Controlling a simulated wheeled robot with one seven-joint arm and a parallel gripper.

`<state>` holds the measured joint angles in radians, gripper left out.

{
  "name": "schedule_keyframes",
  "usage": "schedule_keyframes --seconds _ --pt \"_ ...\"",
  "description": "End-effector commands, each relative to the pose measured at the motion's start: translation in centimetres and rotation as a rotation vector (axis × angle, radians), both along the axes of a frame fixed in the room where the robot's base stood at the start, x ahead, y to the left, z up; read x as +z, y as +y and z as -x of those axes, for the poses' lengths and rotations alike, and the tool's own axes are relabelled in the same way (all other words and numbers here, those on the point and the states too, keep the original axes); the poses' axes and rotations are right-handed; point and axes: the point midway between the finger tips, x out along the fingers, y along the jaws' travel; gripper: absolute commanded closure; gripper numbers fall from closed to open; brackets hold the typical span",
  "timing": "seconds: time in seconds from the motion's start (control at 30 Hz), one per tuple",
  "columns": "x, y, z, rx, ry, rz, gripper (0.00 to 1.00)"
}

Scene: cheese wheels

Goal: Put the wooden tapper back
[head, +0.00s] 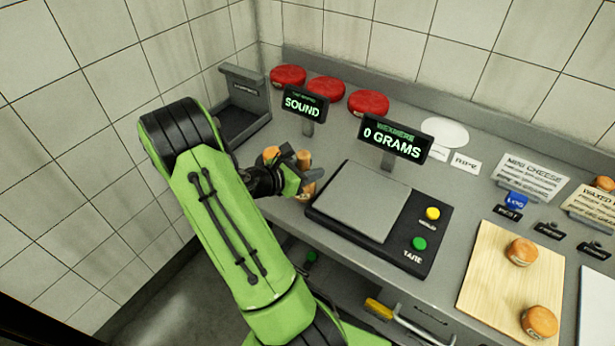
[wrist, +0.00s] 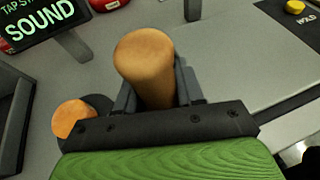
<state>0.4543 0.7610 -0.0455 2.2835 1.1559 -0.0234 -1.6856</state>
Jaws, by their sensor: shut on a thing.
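The wooden tapper (wrist: 145,65) is a light brown cylinder standing up between my fingers in the wrist view. It also shows in the head view (head: 304,159), partly hidden by the gripper. My gripper (head: 308,180) is shut on it, left of the scale. A small round orange thing, seemingly a cheese (wrist: 72,118), is beside the gripper on the left in the wrist view. It also shows in the head view (head: 270,153), below the SOUND display (head: 305,103).
The scale (head: 365,203) reads 0 grams. Red cheeses (head: 325,89) line the back. A black bin (head: 243,105) stands at the left corner. A wooden board (head: 490,285) holds two orange cheeses at right.

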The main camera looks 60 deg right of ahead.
Motion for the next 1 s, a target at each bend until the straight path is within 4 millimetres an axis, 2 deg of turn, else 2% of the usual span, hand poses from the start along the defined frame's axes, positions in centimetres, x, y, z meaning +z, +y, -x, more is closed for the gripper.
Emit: schedule_keyframes --seconds 0.03,0.07,0.37,0.4,0.53,0.87,1.0 --pt "-1.1 0.0 0.0 0.001 0.003 -0.001 1.0" --pt "-1.2 0.0 0.0 0.002 0.001 -0.001 1.0" --pt "-1.3 0.0 0.0 0.002 0.0 0.001 1.0" --pt "-1.2 0.0 -0.1 0.002 -0.001 0.0 0.58" --pt "-1.2 0.0 0.0 0.002 -0.001 -0.001 0.38" --pt "-0.7 0.0 -0.1 0.001 -0.002 0.0 0.37" --pt "0.3 2.4 -1.3 0.009 -0.001 -0.001 0.37"
